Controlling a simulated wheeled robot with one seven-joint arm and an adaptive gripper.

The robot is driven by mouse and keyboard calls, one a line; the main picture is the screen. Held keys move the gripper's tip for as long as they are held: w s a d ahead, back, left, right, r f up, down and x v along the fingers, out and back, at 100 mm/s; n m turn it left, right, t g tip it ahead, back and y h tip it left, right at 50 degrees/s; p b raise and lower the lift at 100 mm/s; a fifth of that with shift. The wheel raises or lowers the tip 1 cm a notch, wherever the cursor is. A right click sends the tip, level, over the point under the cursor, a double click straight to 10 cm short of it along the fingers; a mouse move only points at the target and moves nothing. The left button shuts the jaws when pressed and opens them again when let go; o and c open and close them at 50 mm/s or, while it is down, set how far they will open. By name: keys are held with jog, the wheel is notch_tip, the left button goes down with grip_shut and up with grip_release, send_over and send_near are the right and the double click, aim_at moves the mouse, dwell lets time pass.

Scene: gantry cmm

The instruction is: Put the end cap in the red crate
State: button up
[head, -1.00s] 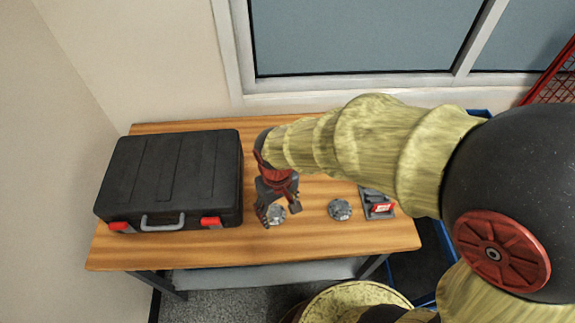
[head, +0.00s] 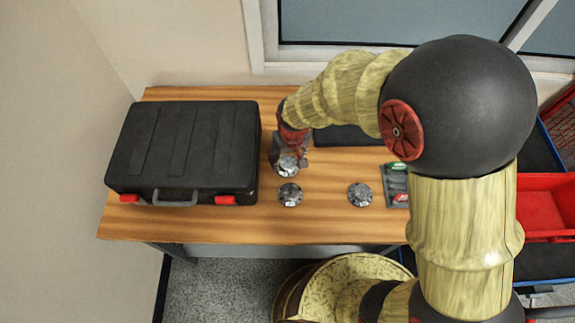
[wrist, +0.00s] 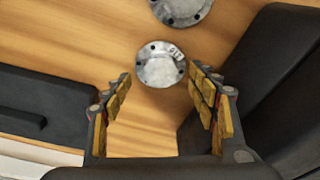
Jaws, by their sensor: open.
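Three round grey metal end caps with bolt holes lie on the wooden table. The rear one (head: 287,167) is by the fingertips of my gripper (head: 289,163). Another (head: 290,195) lies just in front of it, and the third (head: 360,195) lies to the right. In the wrist view the labelled rear cap (wrist: 160,65) shows between and beyond the open, empty fingers (wrist: 160,95); a second cap (wrist: 181,9) is cut off at the top edge. The red crate (head: 541,212) stands off the table at the right, partly hidden by my arm.
A large black case (head: 185,150) fills the table's left side, close to my gripper. A dark flat object (head: 345,136) lies behind. A grey holder (head: 396,187) with green and red items sits at right. The table's front middle is clear.

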aim_at(287, 165)
jog(key=f, duration=0.2)
jog(key=shift+w+a+f, duration=0.1)
jog(key=shift+w+f, duration=0.1)
jog(key=shift+f, duration=0.1)
jog(key=c, duration=1.5)
grip_shut()
